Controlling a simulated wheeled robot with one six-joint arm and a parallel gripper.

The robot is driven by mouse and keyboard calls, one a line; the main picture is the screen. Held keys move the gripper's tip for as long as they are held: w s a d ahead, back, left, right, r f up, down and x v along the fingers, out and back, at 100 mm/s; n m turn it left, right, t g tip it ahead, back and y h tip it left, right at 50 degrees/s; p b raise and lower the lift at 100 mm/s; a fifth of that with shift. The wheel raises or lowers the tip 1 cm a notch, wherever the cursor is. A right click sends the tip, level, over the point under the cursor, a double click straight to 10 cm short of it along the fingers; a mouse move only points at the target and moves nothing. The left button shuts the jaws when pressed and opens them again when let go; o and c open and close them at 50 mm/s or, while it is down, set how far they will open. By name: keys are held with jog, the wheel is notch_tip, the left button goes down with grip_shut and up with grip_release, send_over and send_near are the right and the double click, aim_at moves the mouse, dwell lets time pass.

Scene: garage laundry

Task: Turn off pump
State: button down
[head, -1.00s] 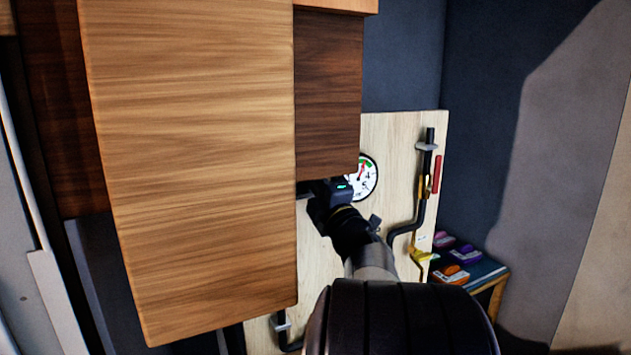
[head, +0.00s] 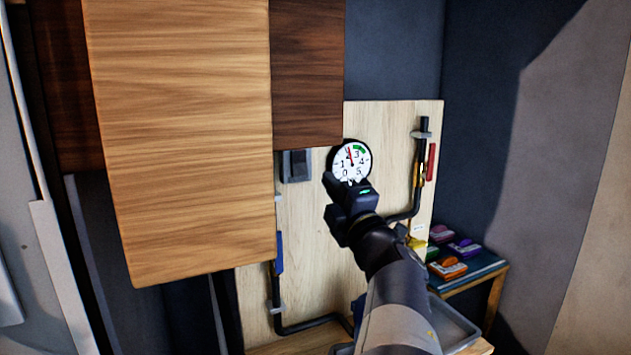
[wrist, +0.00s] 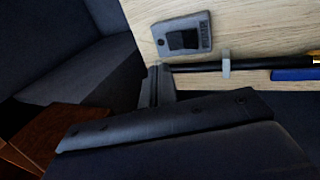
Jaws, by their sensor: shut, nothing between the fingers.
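The pump switch (head: 297,165) is a grey plate with a black rocker on the wooden board. It also shows in the wrist view (wrist: 183,37), near the top, with small lettering on its right side. I cannot tell for sure which way the rocker is tipped. My gripper (head: 329,181) is shut and empty, to the right of the switch and a little lower in the head view, apart from it. Its dark fingers (wrist: 158,85) also show in the wrist view. The round pressure gauge (head: 350,160) is just above my gripper, its red needle pointing nearly straight up.
A wooden cabinet (head: 180,140) hangs at the left, close to the switch. Black pipes with a red-handled valve (head: 431,161) and a blue handle (head: 279,253) run along the board (head: 330,245). Several coloured packs (head: 448,268) lie on a small shelf at the right.

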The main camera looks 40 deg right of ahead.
jog(key=shift+r+v, duration=0.15)
jog(key=shift+v, duration=0.6)
jog(key=shift+r+v, duration=0.2)
jog(key=shift+v, duration=0.55)
jog(key=shift+s, duration=0.1)
